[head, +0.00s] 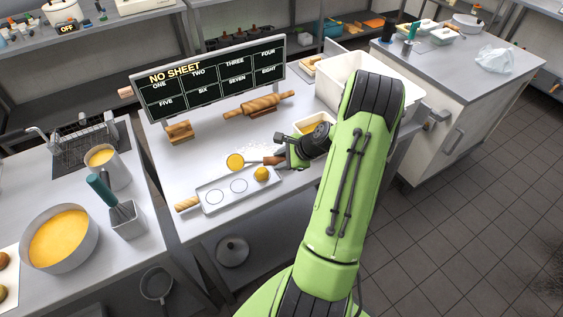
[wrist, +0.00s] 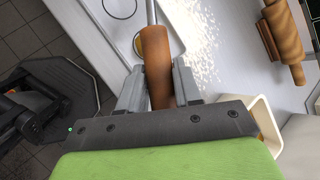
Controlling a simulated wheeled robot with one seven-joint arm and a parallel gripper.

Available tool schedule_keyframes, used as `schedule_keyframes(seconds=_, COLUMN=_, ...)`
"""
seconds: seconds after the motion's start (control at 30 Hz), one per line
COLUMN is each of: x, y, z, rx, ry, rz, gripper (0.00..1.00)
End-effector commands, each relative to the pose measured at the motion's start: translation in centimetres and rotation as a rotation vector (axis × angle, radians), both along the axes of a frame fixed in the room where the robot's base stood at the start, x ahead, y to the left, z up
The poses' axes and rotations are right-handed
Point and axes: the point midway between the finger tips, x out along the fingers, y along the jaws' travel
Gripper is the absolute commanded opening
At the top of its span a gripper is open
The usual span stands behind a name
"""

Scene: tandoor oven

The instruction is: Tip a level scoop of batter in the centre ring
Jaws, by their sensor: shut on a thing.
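My gripper (head: 284,160) is shut on the brown wooden handle of a scoop (head: 272,160); the handle also shows between the fingers (wrist: 157,80) in the wrist view. The scoop's round bowl, filled with yellow batter (head: 235,161), points left and looks about level, just behind the tray. The pale tray (head: 225,198) bears a row of rings. The left ring (head: 214,197) and the centre ring (head: 239,186) look empty. Yellow batter (head: 261,174) lies at the right ring. In the wrist view the handle partly hides this batter; the scoop's bowl is not clearly visible there.
A rolling pin (head: 258,104), white flour (head: 258,139) and a menu board (head: 212,79) are behind the tray. A white bin (head: 330,75) stands behind my arm. On the left counter are a large batter bowl (head: 90,249), a batter pot (head: 112,176) and a whisk holder (head: 127,221).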

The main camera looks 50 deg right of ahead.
Motion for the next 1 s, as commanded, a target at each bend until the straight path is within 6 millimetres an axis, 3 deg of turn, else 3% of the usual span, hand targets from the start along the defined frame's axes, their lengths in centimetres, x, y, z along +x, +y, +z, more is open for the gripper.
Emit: schedule_keyframes(seconds=1.0, x=-0.40, y=0.35, z=-0.33, rx=-0.112, ry=-0.118, rz=-0.002, gripper=0.00)
